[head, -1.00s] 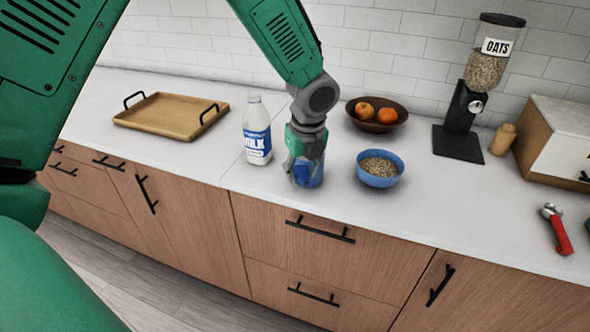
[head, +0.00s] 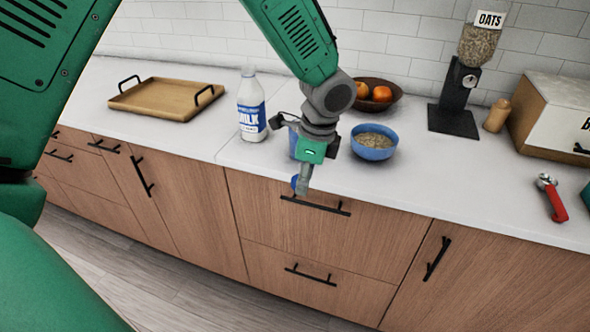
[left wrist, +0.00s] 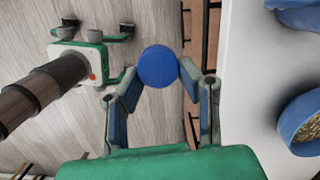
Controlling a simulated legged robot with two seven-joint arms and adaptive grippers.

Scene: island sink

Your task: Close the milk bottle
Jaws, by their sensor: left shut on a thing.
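The white milk bottle (head: 251,108) with a blue label stands upright on the counter, left of my left gripper. Its top looks white, with no blue lid on it. My left gripper (head: 301,186) is past the counter's front edge, in front of the drawers. It is shut on a round blue cap (left wrist: 158,66), held between the fingertips in the left wrist view. In the head view the cap (head: 295,184) is partly hidden by a finger.
A blue cup (head: 294,143) stands partly hidden behind my left gripper. A blue bowl of oats (head: 374,153) is to its right. A fruit bowl (head: 398,93), oats dispenser (head: 455,120), wooden tray (head: 165,97) and red-handled tool (head: 556,204) are also on the counter.

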